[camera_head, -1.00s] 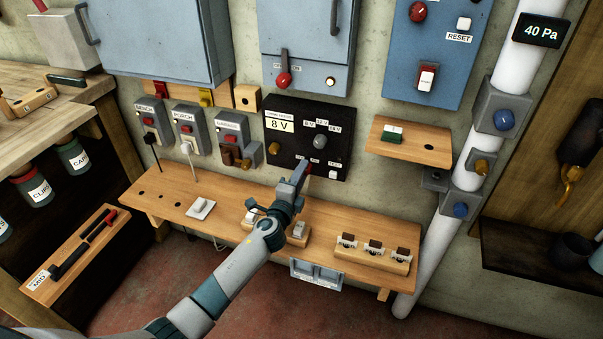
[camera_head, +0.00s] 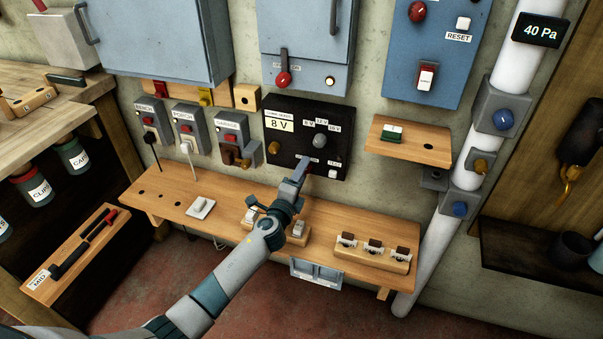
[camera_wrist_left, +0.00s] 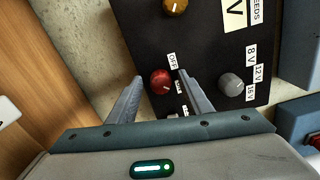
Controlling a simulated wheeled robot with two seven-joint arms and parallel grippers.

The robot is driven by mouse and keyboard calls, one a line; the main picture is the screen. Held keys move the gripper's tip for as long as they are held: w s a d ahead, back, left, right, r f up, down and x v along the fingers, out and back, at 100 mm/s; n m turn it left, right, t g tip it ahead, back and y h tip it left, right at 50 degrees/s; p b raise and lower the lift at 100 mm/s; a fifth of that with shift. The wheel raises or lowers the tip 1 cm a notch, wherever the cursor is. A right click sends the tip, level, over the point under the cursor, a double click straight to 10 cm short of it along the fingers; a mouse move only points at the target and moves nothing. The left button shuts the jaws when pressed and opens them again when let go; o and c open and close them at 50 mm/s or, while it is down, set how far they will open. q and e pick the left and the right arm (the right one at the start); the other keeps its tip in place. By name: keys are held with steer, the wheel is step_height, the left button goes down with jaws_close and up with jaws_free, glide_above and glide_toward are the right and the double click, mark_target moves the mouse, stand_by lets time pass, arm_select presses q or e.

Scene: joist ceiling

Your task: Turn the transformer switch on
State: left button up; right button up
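The black transformer panel (camera_head: 285,150) is on the wall, with an "8 V" label, a grey knob (camera_head: 320,140) and an orange knob (camera_head: 274,147). Its small red switch knob (camera_wrist_left: 160,80) shows in the left wrist view, beside an "OFF" label (camera_wrist_left: 172,61). My left gripper (camera_head: 304,164) is at the panel's lower edge and hides most of the red knob in the head view. In the left wrist view its two fingers (camera_wrist_left: 160,88) are apart, one on each side of the red knob. I cannot tell whether they touch it. My right gripper is not in view.
A wooden shelf (camera_head: 165,192) with small blocks runs below the panel. A small shelf (camera_head: 412,147) with a green-and-white switch is to the right. Switch boxes (camera_head: 190,130) with cords are to the left. A white pipe (camera_head: 430,255) stands at the right.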

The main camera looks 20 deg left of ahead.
arm_select(q)
steer(key=s, duration=1.7)
steer(key=shift+s+a, duration=0.25)
steer(key=shift+a, duration=0.1)
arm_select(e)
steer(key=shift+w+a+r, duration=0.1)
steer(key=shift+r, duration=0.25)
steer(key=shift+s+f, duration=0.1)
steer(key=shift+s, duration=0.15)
